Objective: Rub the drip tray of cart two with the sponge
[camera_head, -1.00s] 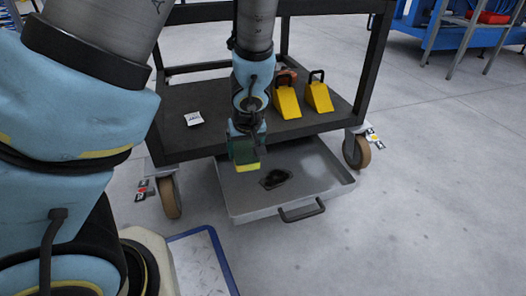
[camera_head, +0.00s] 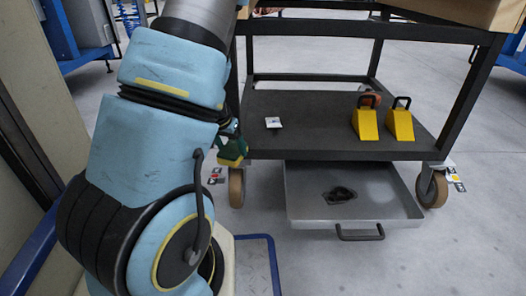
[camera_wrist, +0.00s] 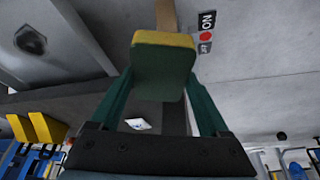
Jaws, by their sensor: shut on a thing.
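The drip tray (camera_head: 300,207) is a shallow grey metal tray with a dark front handle, pulled out low under the cart (camera_head: 300,150). A dark stain (camera_head: 339,195) lies on its floor; it also shows in the wrist view (camera_wrist: 30,40). My gripper (camera_head: 232,146) is left of the tray, near the cart's left front corner, partly hidden by my arm. It is shut on the sponge (camera_head: 231,160), green with a yellow face. In the wrist view the sponge (camera_wrist: 162,64) sits between the two green fingers, apart from the tray.
Two yellow wedges (camera_head: 366,124) and a white card (camera_head: 273,122) lie on the cart's lower shelf. The cart's wheels (camera_head: 236,188) flank the tray. A blue-edged frame (camera_head: 268,262) lies on the floor in front.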

